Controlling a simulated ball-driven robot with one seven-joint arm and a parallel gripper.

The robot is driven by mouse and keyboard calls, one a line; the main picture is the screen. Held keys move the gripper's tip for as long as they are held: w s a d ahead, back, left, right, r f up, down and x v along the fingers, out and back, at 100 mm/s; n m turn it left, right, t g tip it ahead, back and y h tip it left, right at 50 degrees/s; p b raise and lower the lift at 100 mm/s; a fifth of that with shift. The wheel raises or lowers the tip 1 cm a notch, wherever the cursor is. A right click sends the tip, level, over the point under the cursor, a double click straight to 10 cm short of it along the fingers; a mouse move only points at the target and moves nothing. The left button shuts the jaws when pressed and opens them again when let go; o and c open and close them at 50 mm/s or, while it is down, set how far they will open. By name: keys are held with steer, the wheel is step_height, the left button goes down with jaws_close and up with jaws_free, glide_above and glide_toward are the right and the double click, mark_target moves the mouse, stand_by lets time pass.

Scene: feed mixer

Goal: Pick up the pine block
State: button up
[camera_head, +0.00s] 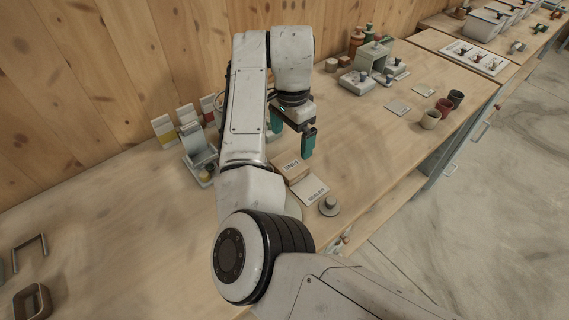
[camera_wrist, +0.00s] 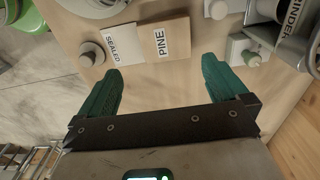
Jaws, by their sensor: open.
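The pine block (camera_head: 292,173) is a pale wooden block with a white "PINE" label, on the wooden bench just beyond my forearm in the head view. In the wrist view the pine block (camera_wrist: 178,30) lies at the top centre, beyond my fingertips. My gripper (camera_head: 291,143) has two teal fingers, apart and empty, above the bench near the block. In the wrist view my gripper (camera_wrist: 161,66) shows bare bench between its fingers. The fingers appear not to touch the block.
A "SEALED" card (camera_head: 311,190) lies beside the block, with a grey knobbed weight (camera_head: 329,206) near the bench edge. A grinder (camera_wrist: 297,25) stands at the right in the wrist view. Cups (camera_head: 431,119) stand further right. Bench right of my gripper is mostly clear.

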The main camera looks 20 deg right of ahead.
mark_target(286, 166)
steer(key=f, duration=0.3)
steer(key=f+p, duration=0.1)
steer(key=f, duration=0.3)
steer(key=a+f, duration=0.1)
steer(key=f, duration=0.2)
steer(key=shift+w+f+p, duration=0.2)
steer(key=shift+w+p, duration=0.1)
steer(key=shift+w, duration=0.05)
steer(key=c, duration=0.9)
steer(key=shift+r, duration=0.1)
